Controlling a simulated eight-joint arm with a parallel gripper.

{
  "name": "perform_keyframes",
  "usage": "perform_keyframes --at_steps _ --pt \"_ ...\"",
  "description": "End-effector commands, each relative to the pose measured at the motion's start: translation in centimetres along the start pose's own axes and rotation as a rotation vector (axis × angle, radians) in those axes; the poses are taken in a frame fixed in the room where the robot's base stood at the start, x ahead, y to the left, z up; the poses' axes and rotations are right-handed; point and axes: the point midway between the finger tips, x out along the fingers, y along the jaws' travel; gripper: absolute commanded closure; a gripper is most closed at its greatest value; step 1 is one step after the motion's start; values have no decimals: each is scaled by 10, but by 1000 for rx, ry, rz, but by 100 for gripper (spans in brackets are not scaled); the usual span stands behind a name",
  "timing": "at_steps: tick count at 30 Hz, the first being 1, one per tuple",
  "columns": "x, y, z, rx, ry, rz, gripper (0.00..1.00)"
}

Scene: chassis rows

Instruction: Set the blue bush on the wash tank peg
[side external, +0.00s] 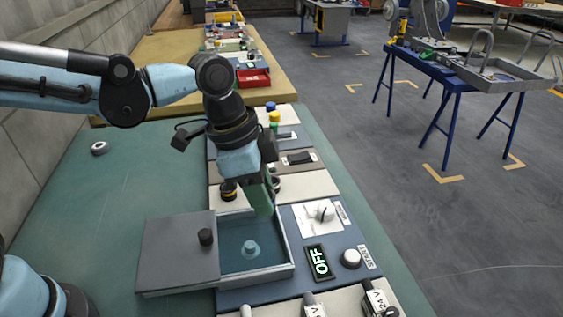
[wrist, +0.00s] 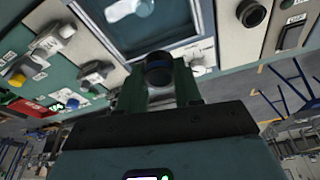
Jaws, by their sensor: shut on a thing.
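My gripper (side external: 264,205) points down over the back edge of the wash tank (side external: 265,273). In the wrist view its green fingers (wrist: 160,88) are shut on a dark round piece (wrist: 158,68). The piece looks nearly black in shadow, so I cannot tell for sure that it is the blue bush. In the side view the fingers hide it. The tank holds bluish liquid, and a short pale blue peg (side external: 250,247) stands inside it, apart from the gripper. The peg also shows as a pale shape near the top of the wrist view (wrist: 128,9).
A grey lid (side external: 170,255) with a black knob (side external: 205,237) lies left of the tank opening. An OFF display (side external: 319,262) and a round white button (side external: 351,258) are to the right. A black knob (side external: 228,190) stands behind. A blue-topped piece (side external: 270,106) stands farther back.

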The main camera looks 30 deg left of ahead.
Motion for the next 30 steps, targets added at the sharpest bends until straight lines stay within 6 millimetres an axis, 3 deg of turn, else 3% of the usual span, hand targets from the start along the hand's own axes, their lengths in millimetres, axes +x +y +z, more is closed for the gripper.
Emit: perform_keyframes --at_steps 3,7,14,30 --pt "1 9 19 3 1 1 97" --pt "2 14 29 6 1 2 97" --pt "9 15 33 6 1 2 97" --pt "46 15 43 6 0 2 97"
